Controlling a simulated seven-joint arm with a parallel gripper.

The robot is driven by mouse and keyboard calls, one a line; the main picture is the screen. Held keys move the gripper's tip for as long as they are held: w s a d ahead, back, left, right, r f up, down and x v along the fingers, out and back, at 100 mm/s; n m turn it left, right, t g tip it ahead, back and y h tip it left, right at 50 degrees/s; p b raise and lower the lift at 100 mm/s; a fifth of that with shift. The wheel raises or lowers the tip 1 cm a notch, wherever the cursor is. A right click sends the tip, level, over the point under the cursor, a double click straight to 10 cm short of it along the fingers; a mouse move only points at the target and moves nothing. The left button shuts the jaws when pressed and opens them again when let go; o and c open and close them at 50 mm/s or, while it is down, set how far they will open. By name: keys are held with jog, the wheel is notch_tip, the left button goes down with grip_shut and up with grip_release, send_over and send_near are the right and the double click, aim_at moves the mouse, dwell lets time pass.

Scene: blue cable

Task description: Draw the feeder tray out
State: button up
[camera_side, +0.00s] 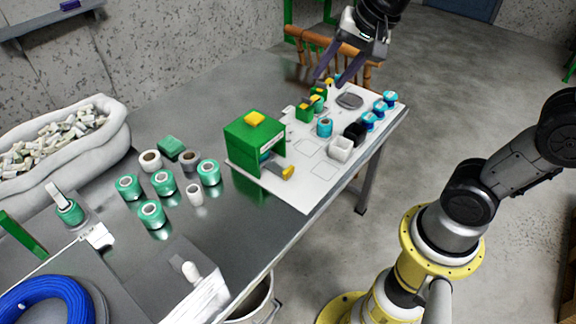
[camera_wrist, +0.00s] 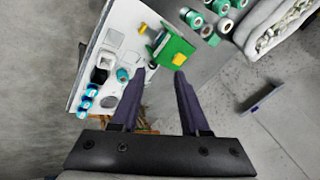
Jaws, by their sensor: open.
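The feeder is a green box (camera_side: 252,142) with a yellow block on top, standing on a white board on the table. Its tray (camera_side: 274,168) shows low at the box's front, with a yellow handle (camera_side: 288,172) at the tray's outer end. In the wrist view the green box (camera_wrist: 172,48) lies beyond my fingertips, and the yellow handle (camera_wrist: 143,28) is at its upper left. My gripper (camera_side: 328,84) is open and empty, high over the far end of the board, well apart from the feeder. It also shows in the wrist view (camera_wrist: 162,78).
The white board (camera_side: 322,172) also holds blue-topped spools (camera_side: 379,108), a white cup (camera_side: 341,149), a black item and small green-yellow blocks. Green spools (camera_side: 155,214) stand left of the feeder. A wooden chair (camera_side: 320,42) is behind the table. Board space before the handle is bare.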

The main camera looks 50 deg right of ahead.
jog(key=w+f+m+g, duration=0.1)
jog(key=w+f+m, duration=0.25)
jog(key=w, duration=0.25)
jog(key=m+g, duration=0.3)
jog(key=g, duration=0.1)
send_over(288, 169)
notch_tip(288, 169, down, 20)
jog(key=shift+n, duration=0.25)
notch_tip(288, 169, down, 14)
jog(key=shift+s+r, duration=0.1)
jog(key=shift+r, duration=0.15)
grip_shut()
